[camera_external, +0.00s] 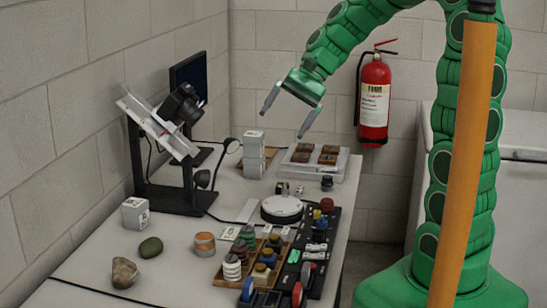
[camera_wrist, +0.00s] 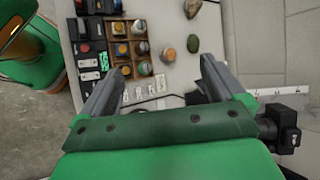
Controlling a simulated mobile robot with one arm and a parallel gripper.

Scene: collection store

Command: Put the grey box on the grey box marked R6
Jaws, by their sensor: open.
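A small light-grey box (camera_external: 135,213) with a dark-marked label sits alone on the left of the table, in front of the black stand. A stack of similar grey boxes (camera_external: 253,152) stands further back, by the wall end of the table. The print on the labels is too small to read, so I cannot tell which is R6. My gripper (camera_external: 285,122) is open and empty, in the air above the back of the table, up and right of the stack. In the wrist view my gripper (camera_wrist: 163,66) has its fingers spread apart; no grey box shows clearly there.
A camera on a black stand (camera_external: 180,200) rises near the stack. A clear tray (camera_external: 312,168) with brown blocks is to its right. A round white disc (camera_external: 281,209), a wooden compartment tray (camera_external: 225,282), a tin (camera_external: 204,245) and two stones fill the front.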

